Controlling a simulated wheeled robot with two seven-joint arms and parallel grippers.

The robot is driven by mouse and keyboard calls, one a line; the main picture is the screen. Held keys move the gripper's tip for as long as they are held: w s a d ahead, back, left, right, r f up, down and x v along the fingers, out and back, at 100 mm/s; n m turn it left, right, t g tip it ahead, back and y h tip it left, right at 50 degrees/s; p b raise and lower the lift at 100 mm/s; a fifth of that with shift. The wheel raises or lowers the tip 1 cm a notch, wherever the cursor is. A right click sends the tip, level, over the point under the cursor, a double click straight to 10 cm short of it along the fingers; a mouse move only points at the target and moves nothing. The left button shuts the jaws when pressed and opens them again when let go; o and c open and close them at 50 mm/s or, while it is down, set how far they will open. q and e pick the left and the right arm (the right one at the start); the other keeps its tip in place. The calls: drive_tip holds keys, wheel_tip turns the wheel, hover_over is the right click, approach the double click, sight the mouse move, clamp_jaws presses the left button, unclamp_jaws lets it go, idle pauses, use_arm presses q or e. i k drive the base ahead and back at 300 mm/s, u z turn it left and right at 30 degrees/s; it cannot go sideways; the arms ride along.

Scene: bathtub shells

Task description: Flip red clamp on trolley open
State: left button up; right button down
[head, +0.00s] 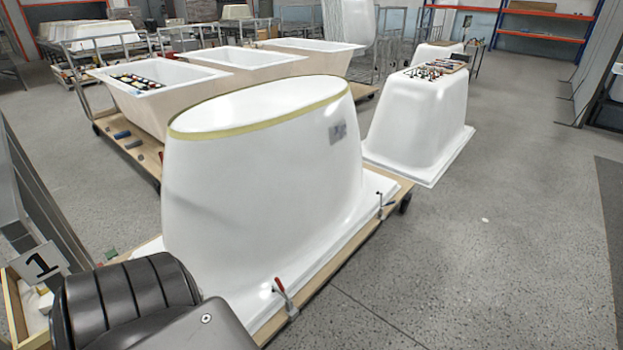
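A clamp with a red handle (279,286) and a metal body is fixed at the near edge of the wooden trolley (345,250), at the bottom middle of the head view. Its handle stands up, tilted to the left. I cannot tell whether its jaw presses on the shell's rim. A white upside-down bathtub shell (260,180) with a yellow band near its top stands on the trolley. A second clamp (380,204), small and dark, is at the trolley's far right edge. Neither of my grippers shows.
A white shell (415,120) with tools on top stands at the right behind. Several upright tubs (160,110) rest on a trolley at the back left. The grey floor (500,260) at the right is clear.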

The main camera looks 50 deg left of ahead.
sight(282, 291)
drive_tip(key=i, duration=1.45)
drive_tip(key=u, duration=3.15)
drive_tip(key=i, duration=1)
